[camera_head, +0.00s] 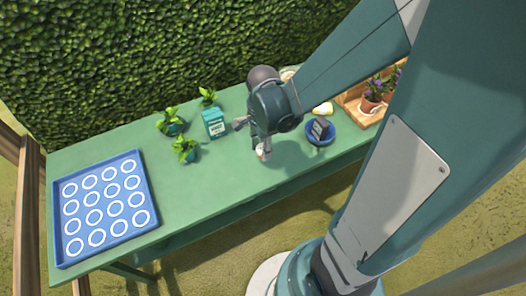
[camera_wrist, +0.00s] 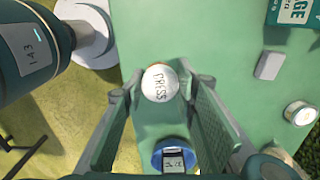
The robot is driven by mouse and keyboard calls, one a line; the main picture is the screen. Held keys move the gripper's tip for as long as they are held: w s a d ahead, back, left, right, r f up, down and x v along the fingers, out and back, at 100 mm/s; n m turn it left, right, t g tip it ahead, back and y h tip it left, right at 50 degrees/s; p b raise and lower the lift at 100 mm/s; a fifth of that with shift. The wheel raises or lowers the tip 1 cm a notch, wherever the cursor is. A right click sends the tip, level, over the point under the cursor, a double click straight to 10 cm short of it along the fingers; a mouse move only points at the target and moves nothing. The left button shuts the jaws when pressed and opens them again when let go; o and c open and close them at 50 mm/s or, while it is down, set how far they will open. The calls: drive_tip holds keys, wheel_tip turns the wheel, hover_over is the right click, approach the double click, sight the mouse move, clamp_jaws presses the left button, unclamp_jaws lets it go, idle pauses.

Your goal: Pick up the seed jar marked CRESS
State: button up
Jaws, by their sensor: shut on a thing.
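The seed jar marked CRESS (camera_wrist: 160,84) has a round white lid with dark lettering, seen from above in the wrist view. My gripper (camera_wrist: 160,88) is shut on it, with a finger on either side. In the head view the jar (camera_head: 262,154) shows as a small pale shape below my gripper (camera_head: 260,150), near the table's front edge. My wrist hides part of it. I cannot tell whether the jar touches the table.
A blue bowl (camera_head: 311,137) holding a dark packet stands to the right. A teal box (camera_head: 213,123) and several potted seedlings (camera_head: 184,149) stand to the left. A blue tray (camera_head: 146,216) with white rings lies far left. A wooden crate (camera_head: 352,108) holds purple flowers.

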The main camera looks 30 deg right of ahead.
drive_tip(key=shift+r, duration=0.6)
idle(0.3)
